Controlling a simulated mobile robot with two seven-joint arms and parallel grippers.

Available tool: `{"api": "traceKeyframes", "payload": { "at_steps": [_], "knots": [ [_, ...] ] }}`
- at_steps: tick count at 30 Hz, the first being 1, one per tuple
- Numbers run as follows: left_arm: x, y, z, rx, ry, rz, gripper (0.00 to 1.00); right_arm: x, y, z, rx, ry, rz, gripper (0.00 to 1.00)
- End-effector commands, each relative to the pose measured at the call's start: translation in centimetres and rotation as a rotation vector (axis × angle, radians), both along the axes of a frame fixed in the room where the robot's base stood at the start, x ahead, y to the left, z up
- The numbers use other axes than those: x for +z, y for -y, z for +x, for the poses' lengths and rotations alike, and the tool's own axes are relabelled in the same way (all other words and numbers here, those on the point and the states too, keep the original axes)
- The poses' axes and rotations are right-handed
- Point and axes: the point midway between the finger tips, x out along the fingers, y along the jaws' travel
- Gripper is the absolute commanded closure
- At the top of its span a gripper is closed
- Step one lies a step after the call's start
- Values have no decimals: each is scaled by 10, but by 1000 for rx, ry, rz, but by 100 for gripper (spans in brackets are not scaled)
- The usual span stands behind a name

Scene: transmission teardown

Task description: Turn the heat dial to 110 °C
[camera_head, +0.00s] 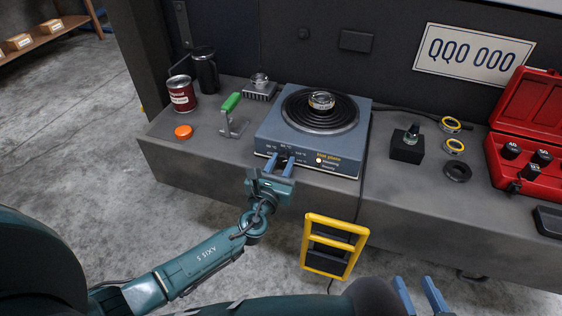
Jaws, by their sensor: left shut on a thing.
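The hot plate (335,147) is a blue-grey box with a black coil burner, on the grey bench. A metal ring-like part (321,100) sits on the coil. Its front panel has temperature marks, too small to read surely, and a lit yellow lamp beside the heating and ready labels. My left gripper (280,161) is at the panel's left part, its blue fingers shut on the dark heat dial (284,156). The fingers mostly hide the dial, so I cannot read its setting. My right gripper (415,284) is open and empty at the bottom edge, away from the bench.
A black block (406,148), several rings and a red socket case (498,160) are at right.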

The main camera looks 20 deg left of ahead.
Motion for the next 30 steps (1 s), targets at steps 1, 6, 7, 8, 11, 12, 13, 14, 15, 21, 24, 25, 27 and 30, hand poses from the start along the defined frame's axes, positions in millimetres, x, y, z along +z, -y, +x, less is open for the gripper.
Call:
{"api": "traceKeyframes", "payload": {
  "at_steps": [1,6,7,8,11,12,13,14,15,21,24,25,27,30],
  "knots": [
    [-1,0,0,-2,-2,7,93,1,0,0,-1,1,1,64],
    [-1,1,0,-2,-1,16,93,1,1,0,-4,1,2,64],
    [-1,1,0,-2,-1,16,93,1,1,0,-5,1,1,64],
    [-1,1,0,-2,-1,16,93,1,1,0,-5,1,1,64],
    [-1,1,0,-2,-1,16,93,1,1,0,-5,1,1,64],
    [-1,1,0,-2,-1,15,93,1,1,0,-5,1,1,64],
    [-1,1,0,-2,-1,15,93,1,1,0,-5,1,1,64],
    [-1,1,0,-2,-1,15,93,0,1,0,-4,0,1,64],
    [-1,1,0,-2,-1,15,69,0,1,0,-4,0,1,64],
    [-1,0,0,-1,-1,14,52,-1,1,0,-4,-2,0,64],
    [0,0,0,-1,-1,14,49,-1,1,0,-4,-2,0,64],
    [0,0,0,-1,-1,14,49,-1,1,0,-4,-2,0,64],
    [0,0,0,0,-1,14,49,-1,1,0,-3,-2,0,64],
    [0,0,-2,0,-1,14,49,-1,1,0,-3,-2,0,64]
  ]
}}
